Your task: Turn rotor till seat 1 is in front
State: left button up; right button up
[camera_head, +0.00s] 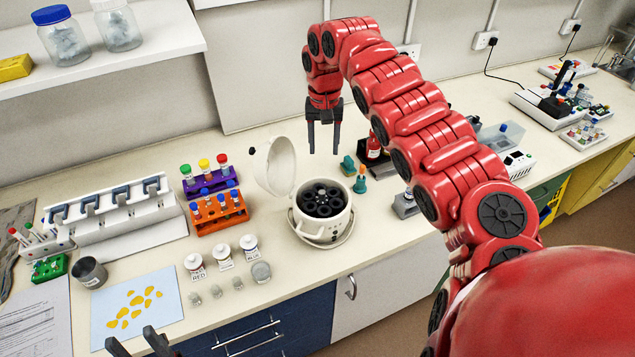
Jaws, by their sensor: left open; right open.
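The white centrifuge (322,238) stands on the bench with its round lid (275,167) raised and tilted back to the left. Its black rotor (322,198) shows inside with several dark seats around a hub; seat numbers are too small to read. My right gripper (323,138) is open and empty, pointing down above and behind the rotor, well clear of it. My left gripper (138,344) is only partly in view at the bottom left edge, open and empty, in front of the blue card.
Purple and orange tube racks (218,213) stand left of the centrifuge. Labelled bottles (223,252) stand in front of them. A teal item (360,184) and red bottle (373,146) stand to the right, near my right arm. A pipette stand (112,211) is further left.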

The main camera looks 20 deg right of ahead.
aim_at(322, 192)
jog(key=f+p, duration=0.2)
jog(key=f, duration=0.5)
jog(key=f+p, duration=0.2)
jog(key=f, duration=0.5)
jog(key=shift+w+a+f, duration=0.2)
jog(key=shift+f, duration=0.15)
jog(key=shift+s+d+f, duration=0.1)
jog(key=shift+f, duration=0.4)
grip_shut()
